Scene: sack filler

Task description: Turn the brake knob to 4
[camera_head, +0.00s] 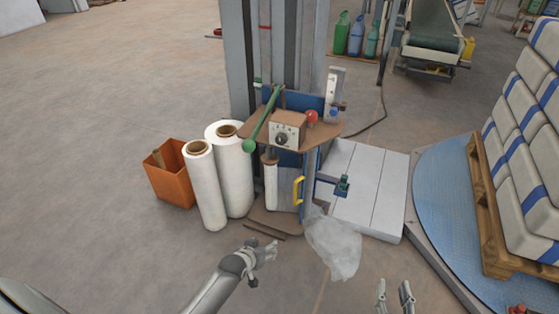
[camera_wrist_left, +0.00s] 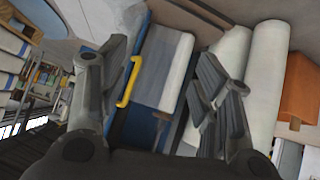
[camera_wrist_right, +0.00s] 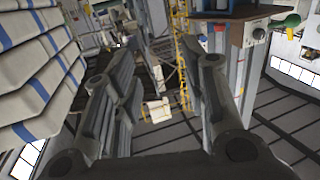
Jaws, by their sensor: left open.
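The brake knob (camera_head: 281,139) is a small dark dial on the front of a beige control box (camera_head: 291,126) on the wrapping machine's brown shelf. The number it points to is too small to read. The box also shows in the right wrist view (camera_wrist_right: 256,28), at upper right. My left gripper (camera_head: 270,249) is low in front of the machine, apart from the knob, with its fingers spread and empty in the left wrist view (camera_wrist_left: 165,70). My right gripper (camera_head: 395,288) is at the bottom right of the head view, open and empty, far from the knob.
A red button (camera_head: 311,117) and a green lever with a ball end (camera_head: 249,146) flank the box. A yellow handle (camera_head: 298,190) sits below. White film rolls (camera_head: 205,185) and an orange bin (camera_head: 170,175) stand left.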

